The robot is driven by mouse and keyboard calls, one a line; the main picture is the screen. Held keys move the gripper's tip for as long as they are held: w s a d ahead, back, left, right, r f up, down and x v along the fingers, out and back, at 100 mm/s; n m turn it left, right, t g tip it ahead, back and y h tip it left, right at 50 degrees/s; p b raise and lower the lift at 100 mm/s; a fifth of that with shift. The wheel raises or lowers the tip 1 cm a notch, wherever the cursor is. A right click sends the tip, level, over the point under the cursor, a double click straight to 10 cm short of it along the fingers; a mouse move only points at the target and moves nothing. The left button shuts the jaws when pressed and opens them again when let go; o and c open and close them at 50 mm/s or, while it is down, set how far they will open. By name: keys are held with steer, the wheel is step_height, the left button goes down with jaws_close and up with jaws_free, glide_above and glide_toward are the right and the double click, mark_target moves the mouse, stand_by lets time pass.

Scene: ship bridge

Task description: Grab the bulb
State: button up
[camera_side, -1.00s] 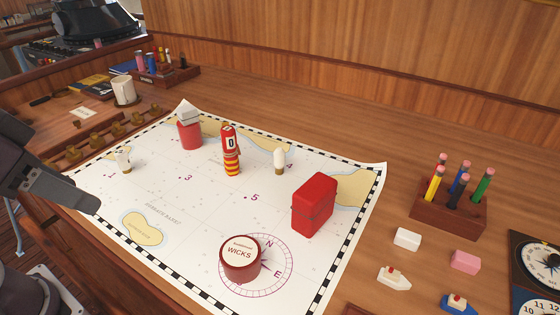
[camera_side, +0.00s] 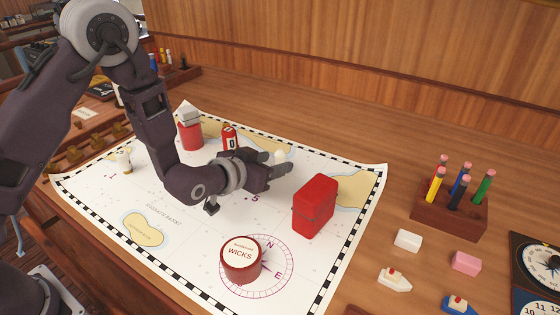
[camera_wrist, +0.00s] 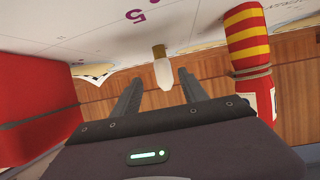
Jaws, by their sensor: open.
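The bulb (camera_side: 280,156) has a white glass top and stands on the chart, partly hidden behind my gripper (camera_side: 281,164). In the wrist view the bulb (camera_wrist: 163,73) appears upside down with its brass base on the chart. There my open gripper (camera_wrist: 159,78) has one finger on each side of the bulb's glass in the picture. Gaps show on both sides, with the right finger closer. How deep the bulb sits between the fingertips is hard to tell.
A red box (camera_side: 315,206) stands close right of my gripper. A red-and-yellow striped cylinder (camera_wrist: 247,40) stands on the other side.

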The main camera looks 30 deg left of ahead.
steer(key=x, duration=0.7)
steer(key=shift+w+a+r, duration=0.2)
steer(key=shift+a, duration=0.15)
jaws_close()
